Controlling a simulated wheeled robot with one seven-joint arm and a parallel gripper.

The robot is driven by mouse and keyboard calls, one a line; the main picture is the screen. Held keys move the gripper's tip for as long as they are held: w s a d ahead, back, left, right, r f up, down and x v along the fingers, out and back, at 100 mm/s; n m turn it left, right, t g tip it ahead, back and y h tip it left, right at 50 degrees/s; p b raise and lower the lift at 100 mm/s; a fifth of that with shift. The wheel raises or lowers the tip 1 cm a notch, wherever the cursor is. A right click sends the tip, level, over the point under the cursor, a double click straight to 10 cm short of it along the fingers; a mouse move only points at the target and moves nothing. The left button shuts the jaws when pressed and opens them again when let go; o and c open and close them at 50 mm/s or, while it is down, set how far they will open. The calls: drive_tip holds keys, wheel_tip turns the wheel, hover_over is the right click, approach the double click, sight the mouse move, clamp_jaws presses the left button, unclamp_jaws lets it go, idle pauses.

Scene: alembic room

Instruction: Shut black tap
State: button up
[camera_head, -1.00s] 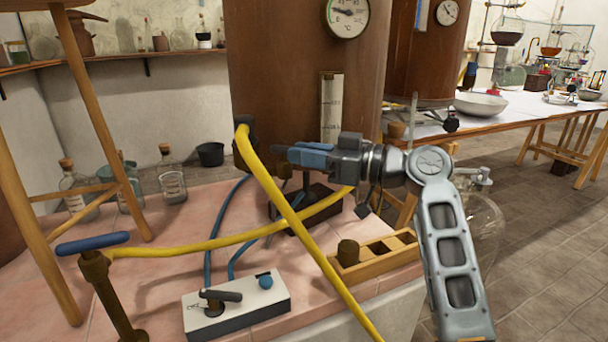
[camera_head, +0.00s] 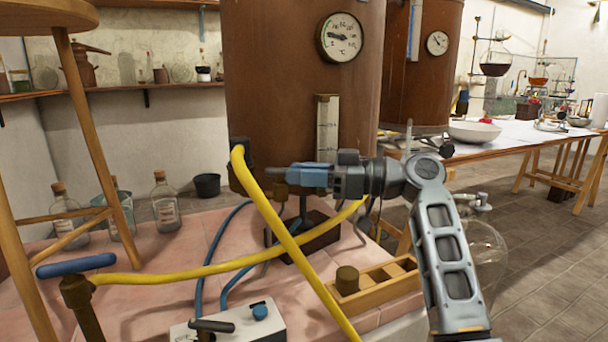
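A black lever tap (camera_head: 212,326) sits on a white box at the bottom of the view, partly cut off by the frame edge. Its lever lies roughly level across the picture. A black fitting (camera_head: 242,150) also shows on the copper boiler, where the yellow hose meets it. My gripper (camera_head: 290,176) has blue fingers and points left in front of the boiler, above and right of the white box. It appears just right of the black fitting and the yellow hose; contact cannot be told. The fingers are seen from the side, so their gap is not visible.
A yellow hose (camera_head: 190,272) crosses the pink tiled bench. A blue-handled tap (camera_head: 76,265) stands at left beside a wooden stool (camera_head: 92,110). A wooden rack (camera_head: 385,288) lies below my arm. Glass bottles (camera_head: 166,200) stand at the back.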

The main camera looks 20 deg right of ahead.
drive_tip(key=o, duration=0.4)
drive_tip(key=shift+c, duration=0.2)
drive_tip(key=shift+r+t+p, duration=0.1)
drive_tip(key=shift+t+p, duration=0.2)
